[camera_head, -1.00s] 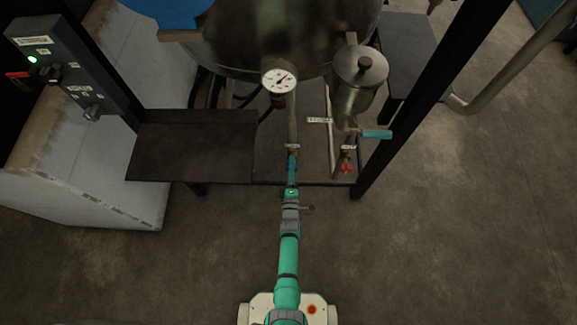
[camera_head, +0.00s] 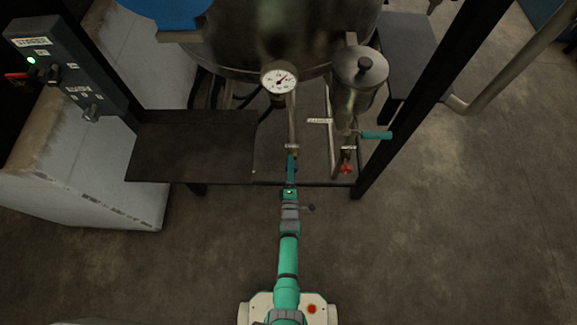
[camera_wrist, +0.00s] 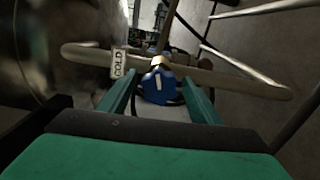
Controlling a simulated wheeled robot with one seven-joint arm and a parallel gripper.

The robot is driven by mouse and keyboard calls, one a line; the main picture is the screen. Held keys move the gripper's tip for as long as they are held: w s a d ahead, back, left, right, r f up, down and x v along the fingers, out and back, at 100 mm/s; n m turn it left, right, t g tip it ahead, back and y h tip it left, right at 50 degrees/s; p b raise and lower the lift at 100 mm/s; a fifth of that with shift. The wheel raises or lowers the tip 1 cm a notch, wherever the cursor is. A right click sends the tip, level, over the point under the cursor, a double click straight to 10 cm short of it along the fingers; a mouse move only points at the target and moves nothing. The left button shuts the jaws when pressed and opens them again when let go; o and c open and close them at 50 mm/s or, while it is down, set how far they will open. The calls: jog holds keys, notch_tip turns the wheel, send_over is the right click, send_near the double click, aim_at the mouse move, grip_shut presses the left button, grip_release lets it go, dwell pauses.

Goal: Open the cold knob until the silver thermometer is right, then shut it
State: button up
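The cold knob (camera_wrist: 158,88) is blue with a white line across its face, on a pipe below a tag reading COLD (camera_wrist: 118,63). In the wrist view it sits between the tips of my gripper (camera_wrist: 159,91), with a visible gap on either side. My gripper is open. In the head view, my gripper (camera_head: 291,178) is at the lower end of the pipe under the dial, and the knob is mostly hidden there. The silver thermometer (camera_head: 279,78) has a white round dial, and its needle points to the upper right. Its markings are too small to read.
A red knob (camera_head: 346,168) is close on the right, below a metal canister (camera_head: 359,80) with a teal-handled tap (camera_head: 376,135). A dark shelf (camera_head: 190,145) lies to the left, and a black post (camera_head: 437,90) stands on the right. The front floor is clear.

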jog(key=shift+a, duration=0.2)
jog(key=shift+s+d, duration=0.25)
jog(key=shift+s, duration=0.15)
jog(key=s, duration=1)
jog(key=shift+a, duration=0.25)
dwell(6.2)
